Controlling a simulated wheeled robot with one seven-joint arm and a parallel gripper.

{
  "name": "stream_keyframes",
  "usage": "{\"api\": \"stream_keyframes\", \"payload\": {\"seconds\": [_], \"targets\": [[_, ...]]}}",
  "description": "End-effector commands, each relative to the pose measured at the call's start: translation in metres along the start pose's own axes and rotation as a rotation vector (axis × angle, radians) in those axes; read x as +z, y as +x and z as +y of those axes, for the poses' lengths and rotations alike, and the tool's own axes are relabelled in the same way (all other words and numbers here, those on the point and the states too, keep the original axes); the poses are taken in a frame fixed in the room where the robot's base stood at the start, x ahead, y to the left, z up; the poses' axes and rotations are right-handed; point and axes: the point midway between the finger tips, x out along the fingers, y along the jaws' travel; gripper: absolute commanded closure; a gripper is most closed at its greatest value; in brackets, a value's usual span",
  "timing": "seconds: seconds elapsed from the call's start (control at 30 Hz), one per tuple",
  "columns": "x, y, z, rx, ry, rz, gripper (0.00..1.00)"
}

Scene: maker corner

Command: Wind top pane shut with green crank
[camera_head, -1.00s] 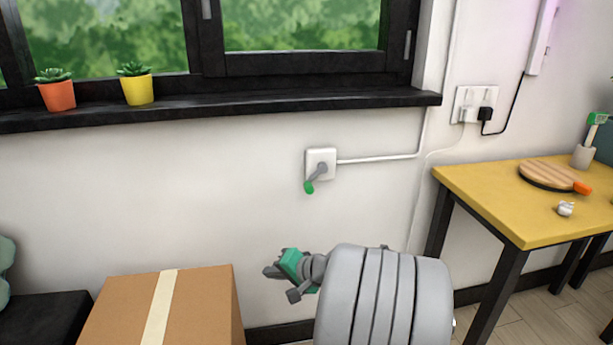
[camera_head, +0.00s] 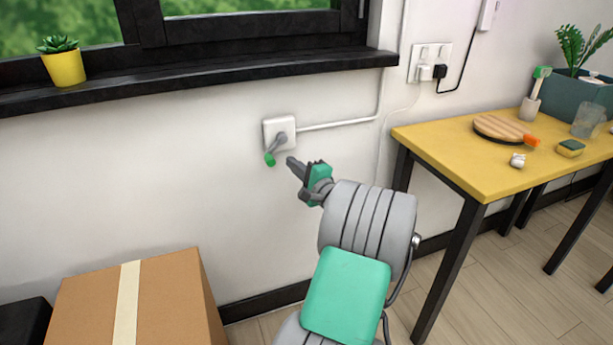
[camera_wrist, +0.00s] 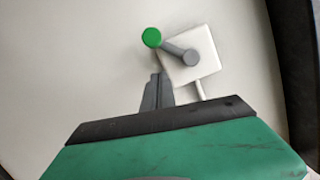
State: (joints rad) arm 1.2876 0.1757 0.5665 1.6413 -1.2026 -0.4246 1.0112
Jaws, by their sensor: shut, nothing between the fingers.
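The crank is a grey arm with a green knob (camera_head: 269,160), mounted on a white wall box (camera_head: 279,133) below the window sill. Its arm points down and left in the head view. In the wrist view the green knob (camera_wrist: 152,37) and the grey hub (camera_wrist: 190,57) show just beyond my fingers. My gripper (camera_head: 292,162) is shut and empty, a little right of the knob and apart from it in the head view. The window (camera_head: 240,22) is only partly in view; its top pane is out of frame.
A yellow table (camera_head: 440,146) stands at right with a wooden board, a mug-sized glass and a planter. A cardboard box (camera_head: 170,305) stands at lower left. A yellow plant pot (camera_head: 65,69) sits on the black sill (camera_head: 200,80). A white conduit (camera_head: 340,123) runs right from the wall box.

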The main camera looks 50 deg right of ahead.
Motion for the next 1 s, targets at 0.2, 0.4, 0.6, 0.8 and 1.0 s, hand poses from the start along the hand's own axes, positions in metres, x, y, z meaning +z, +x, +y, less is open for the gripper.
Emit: {"api": "stream_keyframes", "payload": {"seconds": [0.2,0.4,0.6,0.8,1.0], "targets": [[0.027,0.006,0.0,0.0,-0.002,-0.003,1.0],[0.029,0.006,0.0,0.001,-0.001,-0.001,1.0],[0.032,0.007,-0.003,0.001,-0.001,-0.003,1.0],[0.041,0.009,-0.001,0.001,-0.001,-0.004,1.0],[0.041,0.009,0.0,0.002,-0.001,-0.004,1.0]]}}
